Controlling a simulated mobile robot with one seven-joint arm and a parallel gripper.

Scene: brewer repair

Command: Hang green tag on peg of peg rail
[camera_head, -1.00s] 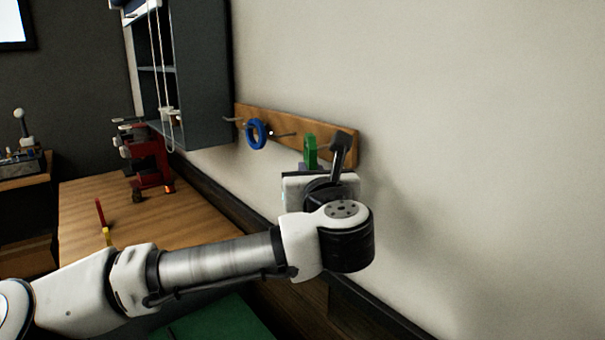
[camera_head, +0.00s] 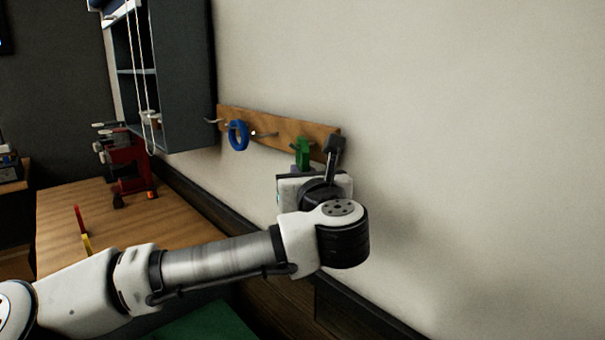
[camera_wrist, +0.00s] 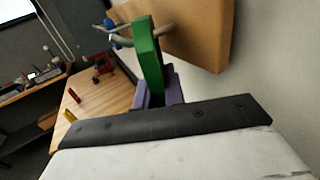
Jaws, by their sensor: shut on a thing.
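The green tag (camera_head: 302,152) is held upright at the end of my arm, close to the right part of the wooden peg rail (camera_head: 285,131). In the wrist view the green tag (camera_wrist: 148,58) stands between the purple fingers of my gripper (camera_wrist: 158,97), which is shut on it. A metal peg (camera_wrist: 165,30) shows beside the tag's upper part there; I cannot tell whether it passes through the tag. A blue ring-shaped tag (camera_head: 238,135) hangs on the rail to the left. Another bare peg (camera_head: 264,134) sticks out between the two.
A grey wall cabinet (camera_head: 180,75) with hanging white cords stands left of the rail. Below is a wooden counter (camera_head: 120,225) with a red machine (camera_head: 126,165) and small red and yellow items (camera_head: 82,228). The wall to the right is bare.

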